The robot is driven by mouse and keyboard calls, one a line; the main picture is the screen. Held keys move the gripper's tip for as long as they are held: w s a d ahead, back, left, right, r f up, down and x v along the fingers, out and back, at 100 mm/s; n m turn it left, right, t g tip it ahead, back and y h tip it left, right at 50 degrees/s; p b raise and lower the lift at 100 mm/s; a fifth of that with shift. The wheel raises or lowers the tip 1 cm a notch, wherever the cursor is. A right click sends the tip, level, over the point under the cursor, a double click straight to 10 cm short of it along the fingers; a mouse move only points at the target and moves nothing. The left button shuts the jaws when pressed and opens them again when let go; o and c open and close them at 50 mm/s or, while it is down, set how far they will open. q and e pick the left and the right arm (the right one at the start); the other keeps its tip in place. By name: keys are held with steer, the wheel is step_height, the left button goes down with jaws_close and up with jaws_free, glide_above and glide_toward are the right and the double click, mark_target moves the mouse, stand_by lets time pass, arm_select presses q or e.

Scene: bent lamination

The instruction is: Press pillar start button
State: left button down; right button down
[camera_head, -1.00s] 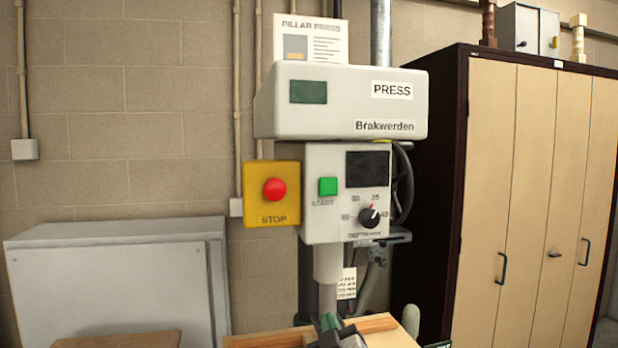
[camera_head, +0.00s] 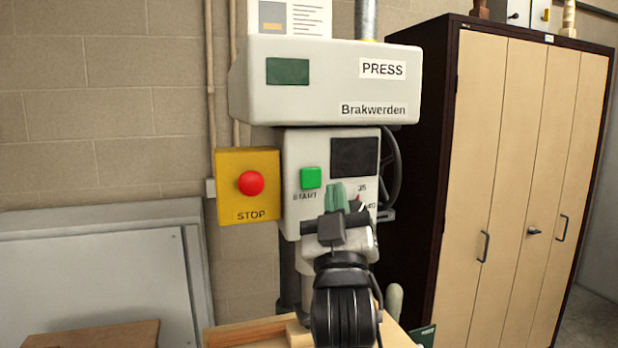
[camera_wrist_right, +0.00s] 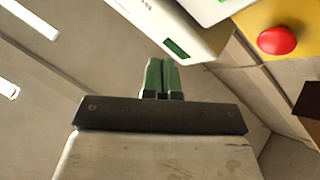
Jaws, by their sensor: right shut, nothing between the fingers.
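The green square start button (camera_head: 311,178) sits on the grey control panel (camera_head: 291,213) of the pillar press (camera_head: 325,83), above the word START. My right gripper (camera_head: 336,187) is in front of the panel, just right of and slightly below the button. Its green fingers are closed together with nothing between them and cover part of the depth dial. In the right wrist view the shut fingers (camera_wrist_right: 161,72) point up the picture, with the press head beside them. Whether the fingertips touch the panel cannot be told. My left gripper does not show.
A yellow box with a red STOP button (camera_head: 251,183) is fixed left of the panel. A wooden board (camera_head: 245,333) lies below the press. A tall cabinet (camera_head: 510,170) stands right, a grey metal cabinet (camera_head: 100,280) left.

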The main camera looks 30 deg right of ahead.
mark_target(317, 185)
steer(key=shift+w+d+b, duration=0.3)
steer(key=shift+w+d, duration=0.05)
steer(key=shift+w, duration=1.1)
steer(key=shift+w+d+b, duration=0.25)
steer(key=shift+w+d, duration=0.1)
steer(key=shift+w, duration=1.15)
steer(key=shift+w+d+b, duration=0.3)
steer(key=shift+w+d, duration=0.05)
steer(key=shift+w, duration=1.1)
steer(key=shift+w, duration=0.1)
steer(key=shift+w+d, duration=0.1)
steer(key=shift+w, duration=0.2)
steer(key=shift+w+d, duration=0.1)
steer(key=shift+w, duration=0.35)
steer(key=shift+s, duration=0.1)
steer(key=shift+s+a, duration=0.2)
steer(key=shift+s, duration=0.6)
steer(key=shift+s+a+p, duration=0.15)
steer(key=shift+s+a, duration=0.05)
steer(key=shift+s, duration=0.6)
steer(key=shift+s+a+p, duration=0.1)
steer(key=shift+s+a, duration=0.1)
steer(key=shift+s, duration=0.6)
steer(key=shift+s+a+p, duration=0.15)
steer(key=shift+s+a, duration=0.05)
steer(key=shift+s, duration=0.6)
